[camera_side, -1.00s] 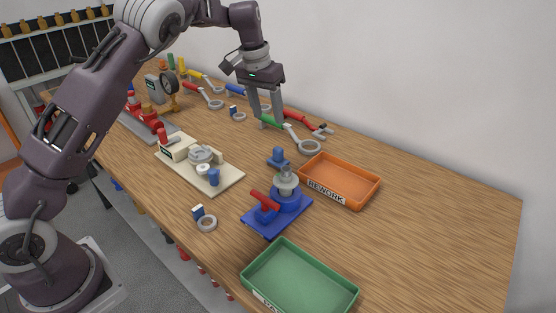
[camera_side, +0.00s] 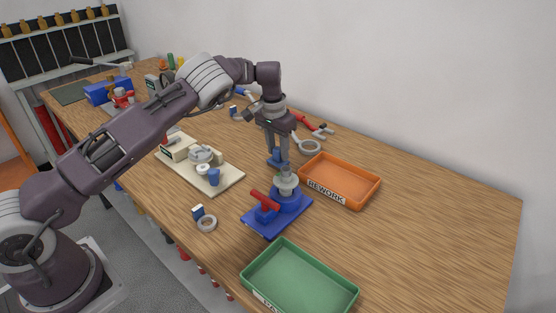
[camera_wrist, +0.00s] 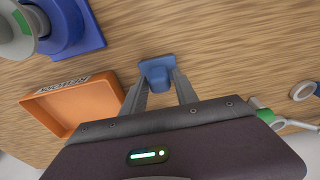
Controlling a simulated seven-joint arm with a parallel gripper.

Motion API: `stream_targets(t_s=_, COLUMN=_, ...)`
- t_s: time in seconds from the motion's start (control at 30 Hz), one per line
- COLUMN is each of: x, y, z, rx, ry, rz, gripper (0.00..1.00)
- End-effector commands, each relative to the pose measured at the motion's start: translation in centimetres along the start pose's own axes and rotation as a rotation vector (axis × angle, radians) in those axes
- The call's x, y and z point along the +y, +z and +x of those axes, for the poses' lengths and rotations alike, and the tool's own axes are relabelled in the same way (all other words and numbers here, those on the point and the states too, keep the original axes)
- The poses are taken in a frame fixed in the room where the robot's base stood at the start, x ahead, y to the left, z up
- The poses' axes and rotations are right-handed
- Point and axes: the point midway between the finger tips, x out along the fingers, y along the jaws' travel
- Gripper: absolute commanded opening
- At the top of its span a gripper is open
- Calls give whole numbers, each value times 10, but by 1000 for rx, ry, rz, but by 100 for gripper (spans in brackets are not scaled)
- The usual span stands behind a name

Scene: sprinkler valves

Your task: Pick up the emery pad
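The emery pad seems to be the small blue block with a raised grip (camera_side: 274,162), standing on the table left of the orange tray. It also shows in the wrist view (camera_wrist: 157,68), with a flat blue base and a rounded knob. My gripper (camera_side: 277,150) points down over it, fingers spread. In the wrist view my gripper (camera_wrist: 157,84) has one finger on each side of the knob, and the fingers look apart from it. Exact fingertip height and contact cannot be told. The fingers partly hide the block in the side view.
The blue valve fixture (camera_side: 284,204) stands close in front. The orange REWORK tray (camera_side: 340,181) is to the right, the green tray (camera_side: 300,281) at the front. A cream fixture plate (camera_side: 226,181) lies left. The table's right side is clear.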

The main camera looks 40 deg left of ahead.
Motion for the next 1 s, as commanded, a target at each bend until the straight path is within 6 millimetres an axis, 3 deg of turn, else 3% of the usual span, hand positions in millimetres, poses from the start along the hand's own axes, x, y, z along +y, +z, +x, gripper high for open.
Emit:
stream_targets(t_s=0.03, x=0, y=0, z=0, rx=0, ry=0, rz=0, gripper=23)
stream_targets(t_s=0.17, x=0, y=0, z=0, rx=0, ry=0, rz=0, gripper=0)
stream_targets(t_s=0.47, x=0, y=-1, z=-5, rx=2, ry=1, rz=0, gripper=0)
stream_targets(t_s=0.8, x=0, y=-11, z=-82, rx=4, ry=0, rz=2, gripper=0)
stream_targets(t_s=1.0, x=0, y=-12, z=-100, rx=0, ry=0, rz=0, gripper=0)
